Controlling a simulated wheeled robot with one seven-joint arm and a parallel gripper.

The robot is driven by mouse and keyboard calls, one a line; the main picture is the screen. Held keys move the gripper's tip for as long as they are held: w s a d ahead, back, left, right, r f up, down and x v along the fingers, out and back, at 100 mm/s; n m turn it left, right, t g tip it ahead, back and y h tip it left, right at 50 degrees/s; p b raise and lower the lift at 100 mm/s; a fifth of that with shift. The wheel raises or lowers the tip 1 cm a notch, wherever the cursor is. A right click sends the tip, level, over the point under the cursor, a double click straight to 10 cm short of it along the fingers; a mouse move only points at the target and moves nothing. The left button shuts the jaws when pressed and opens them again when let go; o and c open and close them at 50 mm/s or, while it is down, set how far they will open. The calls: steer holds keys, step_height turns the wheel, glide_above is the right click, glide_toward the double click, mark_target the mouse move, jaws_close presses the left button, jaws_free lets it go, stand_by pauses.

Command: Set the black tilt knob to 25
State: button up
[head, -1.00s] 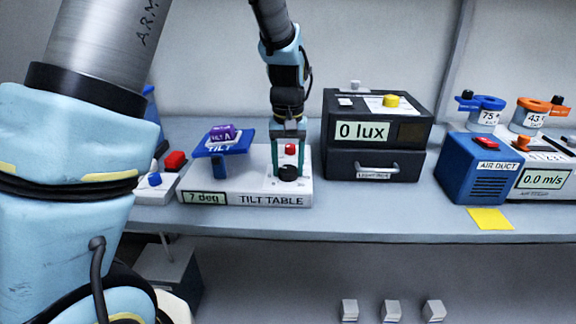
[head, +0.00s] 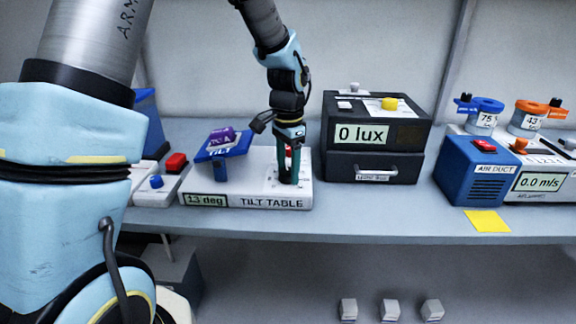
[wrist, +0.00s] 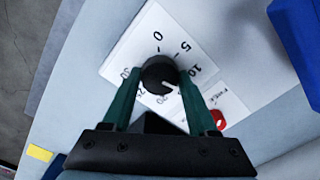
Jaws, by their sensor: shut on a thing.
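The tilt table (head: 240,190) is a white box on the bench, and its display (head: 206,200) reads 13 deg. Its blue tilt platform (head: 222,148) leans and carries a purple block (head: 221,136). My gripper (head: 289,178) is down at the right end of the box and mostly hides the black knob in the head view. In the wrist view the black knob (wrist: 158,70) sits between the two green fingers of my gripper (wrist: 160,84), which are shut on it. The knob's white pointer line aims right and slightly down, past the 10 on the printed scale. Part of the scale is hidden.
A red button (head: 176,163) and a blue knob (head: 156,181) are left of the tilt table. The dark light box (head: 375,165) reading 0 lux stands close on the right. The blue air duct (head: 478,170) is further right.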

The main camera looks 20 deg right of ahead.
steer(key=m+p, duration=0.2)
steer(key=m, duration=0.3)
steer(key=shift+r+m, duration=0.15)
steer(key=shift+m, duration=0.15)
steer(key=m+p, duration=0.4)
steer(key=m, duration=0.1)
steer(key=shift+m, duration=0.3)
steer(key=m+p, duration=0.3)
steer(key=m, duration=0.2)
steer(key=shift+p, duration=0.4)
steer(key=shift+m+p, duration=1.3)
steer(key=shift+m, duration=0.9)
steer(key=o, duration=1.4)
steer(key=shift+c, duration=0.2)
